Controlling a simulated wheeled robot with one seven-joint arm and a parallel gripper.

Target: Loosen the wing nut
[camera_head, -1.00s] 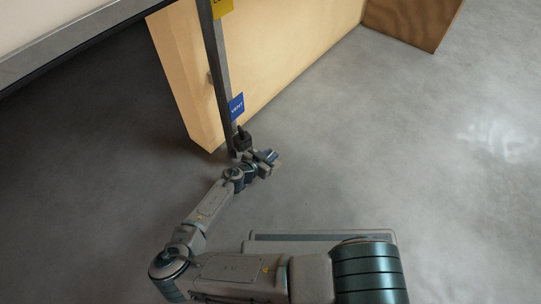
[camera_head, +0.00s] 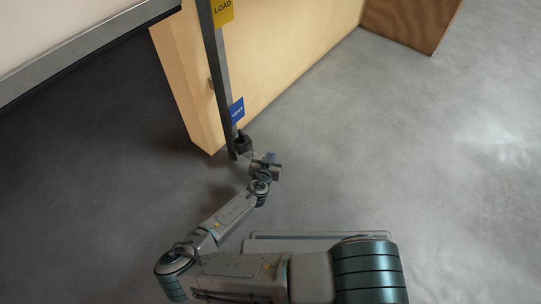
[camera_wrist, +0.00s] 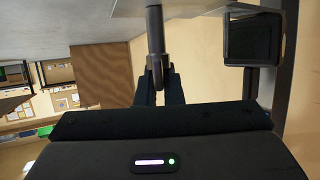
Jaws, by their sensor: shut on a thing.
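In the wrist view, my gripper (camera_wrist: 157,82) has its two dark fingers close together around the lower end of a dark grey, rounded bar-like piece (camera_wrist: 156,35), which I take to be the wing nut. In the head view, my gripper (camera_head: 249,155) is at the low end of a grey upright post (camera_head: 224,80), against a small dark fitting (camera_head: 243,142). The wing nut itself is too small to make out there.
A blue tag (camera_head: 237,111) and a yellow LOAD tag (camera_head: 223,10) are on the post. A pale wooden panel (camera_head: 270,70) stands behind it. A dark square block (camera_wrist: 251,38) is right of my fingers. The grey floor (camera_head: 430,150) at right is clear.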

